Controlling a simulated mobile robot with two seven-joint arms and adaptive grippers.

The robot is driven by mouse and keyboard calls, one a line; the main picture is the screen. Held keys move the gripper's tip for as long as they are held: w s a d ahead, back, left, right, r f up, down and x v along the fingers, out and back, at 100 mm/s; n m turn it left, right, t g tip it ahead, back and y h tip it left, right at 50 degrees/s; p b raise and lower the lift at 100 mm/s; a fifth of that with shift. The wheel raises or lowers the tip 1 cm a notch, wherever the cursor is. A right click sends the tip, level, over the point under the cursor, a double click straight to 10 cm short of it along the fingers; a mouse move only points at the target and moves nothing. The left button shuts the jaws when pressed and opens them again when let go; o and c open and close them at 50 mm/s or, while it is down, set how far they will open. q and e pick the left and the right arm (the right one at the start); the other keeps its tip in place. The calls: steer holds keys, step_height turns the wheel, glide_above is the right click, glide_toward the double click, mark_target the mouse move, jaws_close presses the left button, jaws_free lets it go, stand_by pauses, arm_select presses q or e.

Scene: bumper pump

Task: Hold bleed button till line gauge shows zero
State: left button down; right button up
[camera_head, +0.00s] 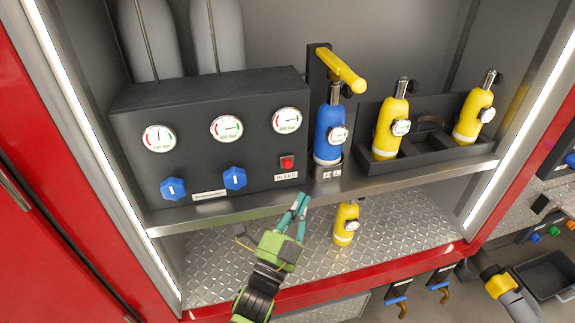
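The red bleed button (287,161) sits at the lower right of the dark control panel (205,163), above a small white label that seems to read BLEED. Three round white gauges line the panel: left (159,138), middle (227,128) and right (287,121). The left needle stands near upright; the other two point roughly right. Their scales are too small to read, and I cannot tell for sure which is the line gauge. My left gripper (304,196), with teal fingers, is just below the button at the shelf edge, apart from it. Its fingertips are together. My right gripper is not in view.
Two blue knobs (173,188) (235,178) are low on the panel. A blue cylinder (329,133) with a yellow-handled post stands right of it. Yellow cylinders (391,128) stand in a dark rack; another (346,222) stands below. The metal shelf edge (220,212) runs below the panel.

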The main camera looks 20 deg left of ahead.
mark_target(288, 164)
arm_select(q)
steer(key=w+a+b, duration=0.2)
steer(key=w+a, duration=0.3)
steer(key=w, duration=0.2)
steer(key=shift+w, duration=0.2)
stand_by(0.8)
stand_by(0.9)
steer(key=shift+w+a, duration=0.25)
steer(key=shift+w, duration=0.05)
